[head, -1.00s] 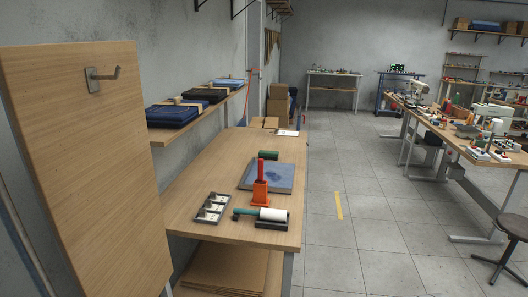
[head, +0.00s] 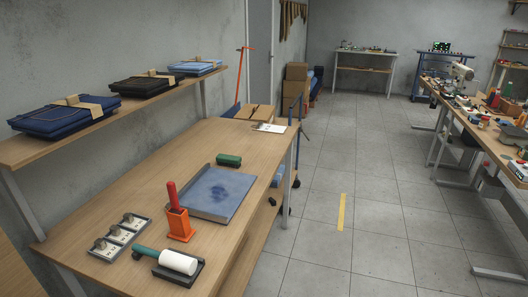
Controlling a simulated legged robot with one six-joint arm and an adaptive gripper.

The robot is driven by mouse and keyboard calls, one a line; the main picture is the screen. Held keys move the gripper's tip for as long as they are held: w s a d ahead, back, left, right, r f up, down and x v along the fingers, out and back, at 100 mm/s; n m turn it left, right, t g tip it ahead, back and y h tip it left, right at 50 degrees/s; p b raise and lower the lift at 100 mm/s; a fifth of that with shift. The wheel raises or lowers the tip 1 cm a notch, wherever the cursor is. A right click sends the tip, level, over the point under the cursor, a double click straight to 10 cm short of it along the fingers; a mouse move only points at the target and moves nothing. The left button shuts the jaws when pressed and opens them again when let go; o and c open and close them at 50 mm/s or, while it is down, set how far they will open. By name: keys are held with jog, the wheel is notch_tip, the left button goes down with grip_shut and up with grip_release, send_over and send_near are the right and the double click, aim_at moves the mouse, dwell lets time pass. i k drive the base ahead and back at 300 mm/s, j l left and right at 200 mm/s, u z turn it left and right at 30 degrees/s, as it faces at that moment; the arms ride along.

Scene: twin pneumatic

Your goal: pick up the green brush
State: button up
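The green brush (head: 229,160) lies on the wooden workbench (head: 262,142), just behind a flat blue pad (head: 215,192). It is a small dark green block, and finer detail is too small to tell. My gripper is not in view.
An orange holder (head: 180,225) with a red-handled tool stands left of the pad. A shelf (head: 100,112) with folded cloths runs along the wall.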

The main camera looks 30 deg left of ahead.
aim_at(222, 160)
jog(key=i+u, duration=0.15)
jog(key=i, duration=0.55)
jog(key=i+l+u, duration=0.2)
jog(key=i, duration=0.5)
jog(key=i+u, duration=0.45)
jog(key=i+l+u, duration=0.2)
jog(key=i+u, duration=0.3)
jog(key=i, duration=0.15)
jog(key=i+u, duration=0.2)
jog(key=u, duration=0.2)
jog(key=i+u, duration=0.15)
jog(key=u, duration=0.2)
jog(key=i+l+u, duration=0.15)
jog(key=u, duration=0.25)
jog(key=i+l+u, duration=0.2)
jog(key=u, duration=0.2)
jog(key=i+l+u, duration=0.3)
jog(key=u, duration=0.15)
jog(key=i, duration=0.05)
